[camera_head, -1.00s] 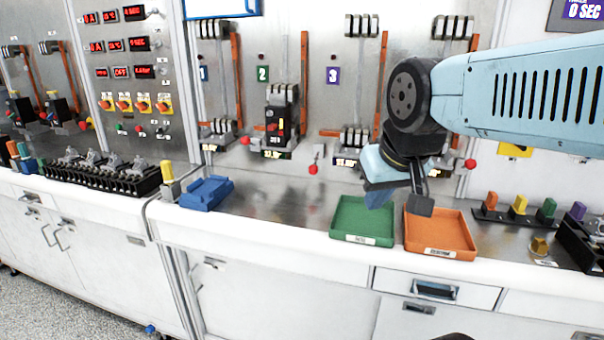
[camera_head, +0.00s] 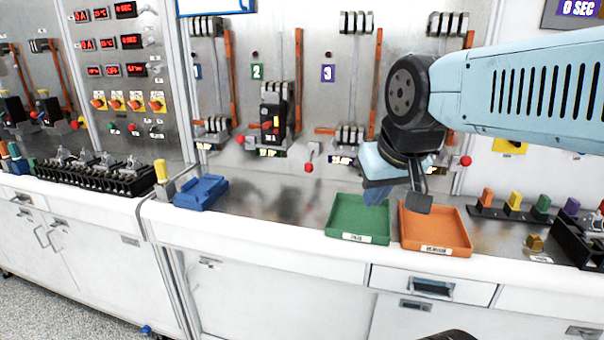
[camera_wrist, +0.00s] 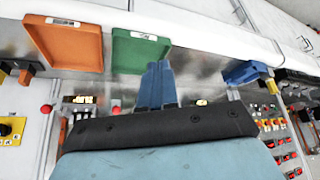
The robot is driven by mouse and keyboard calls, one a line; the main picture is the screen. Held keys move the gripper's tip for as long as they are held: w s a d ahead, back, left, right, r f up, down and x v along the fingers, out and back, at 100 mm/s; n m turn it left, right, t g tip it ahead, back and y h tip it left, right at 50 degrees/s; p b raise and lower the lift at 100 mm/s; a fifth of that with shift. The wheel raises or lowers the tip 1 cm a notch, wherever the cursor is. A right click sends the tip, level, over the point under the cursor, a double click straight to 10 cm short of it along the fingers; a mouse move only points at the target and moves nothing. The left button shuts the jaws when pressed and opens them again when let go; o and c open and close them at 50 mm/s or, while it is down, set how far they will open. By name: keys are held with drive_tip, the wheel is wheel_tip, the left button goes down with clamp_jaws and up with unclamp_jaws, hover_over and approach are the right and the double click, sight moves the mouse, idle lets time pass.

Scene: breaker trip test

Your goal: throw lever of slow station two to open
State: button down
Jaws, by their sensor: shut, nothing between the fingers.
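Station two, with a green "2" plate (camera_head: 257,72), has a black breaker unit (camera_head: 272,118) mounted on the metal panel. A short lever with a red knob (camera_head: 309,168) hangs downward just right of and below it. In the wrist view a red knob (camera_wrist: 116,110) shows beyond my fingers, probably the same lever. My gripper (camera_head: 376,196) is shut and empty, pointing down above the green tray, to the right of that lever and apart from it. Its blue fingers (camera_wrist: 157,85) are together in the wrist view. I cannot tell the lever's exact setting.
A green tray (camera_head: 333,230) and an orange tray (camera_head: 408,240) sit on the bench below my gripper. A blue holder (camera_head: 201,192) stands to the left. Other red knobs show at the station to the right (camera_head: 466,160) and left (camera_head: 240,139). Bench between holder and green tray is clear.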

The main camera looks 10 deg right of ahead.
drive_tip(key=c, duration=1.8)
unclamp_jaws()
drive_tip(key=shift+c, duration=0.2)
drive_tip(key=shift+o, duration=1.5)
drive_tip(key=shift+w+d+f, duration=0.15)
drive_tip(key=shift+w+f, duration=0.05)
drive_tip(key=o, duration=0.8)
drive_tip(key=w+d+f+n+g+h, duration=0.1)
drive_tip(key=w+n, duration=0.1)
drive_tip(key=w+d+f+n+g+h, duration=0.1)
drive_tip(key=w+n+h, duration=0.1)
drive_tip(key=w+d+f+n+g+h, duration=0.1)
drive_tip(key=w+f+n, duration=0.1)
drive_tip(key=shift+d+f+g+h, duration=0.1)
drive_tip(key=shift+d+g+h, duration=0.3)
drive_tip(key=n+t+h, duration=0.8)
drive_tip(key=n+t, duration=0.3)
drive_tip(key=n, duration=1.1)
approach(306, 169)
drive_tip(key=x, duration=0.9)
drive_tip(key=shift+w+d+f, duration=0.1)
drive_tip(key=shift+w+d, duration=0.05)
drive_tip(key=shift+c, duration=0.2)
